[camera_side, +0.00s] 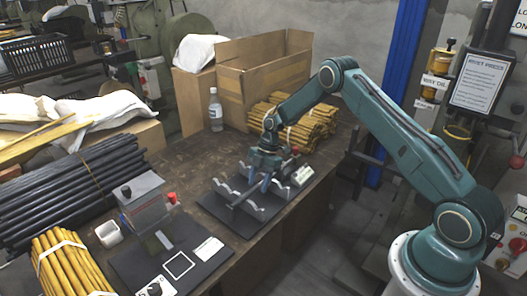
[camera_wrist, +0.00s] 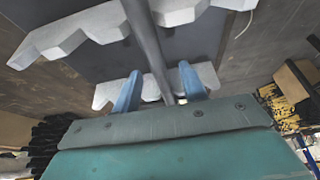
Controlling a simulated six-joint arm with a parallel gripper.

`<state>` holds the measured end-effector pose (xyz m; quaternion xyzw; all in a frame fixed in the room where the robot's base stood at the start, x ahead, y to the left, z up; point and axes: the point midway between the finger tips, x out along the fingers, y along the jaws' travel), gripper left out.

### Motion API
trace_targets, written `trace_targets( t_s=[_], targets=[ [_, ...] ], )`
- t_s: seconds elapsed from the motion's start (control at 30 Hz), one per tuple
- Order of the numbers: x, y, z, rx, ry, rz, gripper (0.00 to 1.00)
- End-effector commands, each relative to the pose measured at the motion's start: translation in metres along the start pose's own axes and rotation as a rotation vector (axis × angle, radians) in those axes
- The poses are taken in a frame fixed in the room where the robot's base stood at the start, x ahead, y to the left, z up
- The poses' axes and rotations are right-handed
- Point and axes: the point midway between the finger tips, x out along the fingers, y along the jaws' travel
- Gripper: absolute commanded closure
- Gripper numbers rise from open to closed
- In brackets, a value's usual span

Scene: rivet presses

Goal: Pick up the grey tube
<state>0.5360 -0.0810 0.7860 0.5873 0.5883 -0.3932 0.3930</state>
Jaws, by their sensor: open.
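The grey tube (camera_wrist: 147,42) lies across light grey notched rack plates (camera_wrist: 110,24). In the side view the tube (camera_side: 242,197) rests on the rack (camera_side: 251,209), which stands on a dark base plate (camera_side: 213,205). My gripper (camera_wrist: 159,69) is open in the wrist view, with one blue finger on each side of the tube and a gap visible at both sides. In the side view my gripper (camera_side: 263,183) is low over the rack, at the tube's far part. The tube's far end is hidden by my gripper.
A small press-like fixture (camera_side: 146,200) stands left of the rack, on a dark plate. Black rods (camera_side: 60,190) and yellow rods (camera_side: 70,268) lie at the left. Bundled yellow rods (camera_side: 310,125), a cardboard box (camera_side: 245,90) and a bottle (camera_side: 215,110) are behind. Bare bench lies between.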

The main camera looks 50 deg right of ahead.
Motion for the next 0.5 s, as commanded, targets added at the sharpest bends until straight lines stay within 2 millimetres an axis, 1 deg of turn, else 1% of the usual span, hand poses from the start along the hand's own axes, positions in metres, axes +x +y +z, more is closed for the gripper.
trace_targets(
  t_s=[0.3, 0.37, 0.5],
  targets=[
    [-0.0006, 0.0001, 0.0000, 0.000, 0.000, 0.000, 0.57],
    [-0.0006, 0.0001, 0.0001, 0.000, 0.000, 0.000, 0.67],
    [-0.0007, 0.0001, 0.0001, 0.000, 0.000, 0.000, 0.95]
  ],
)
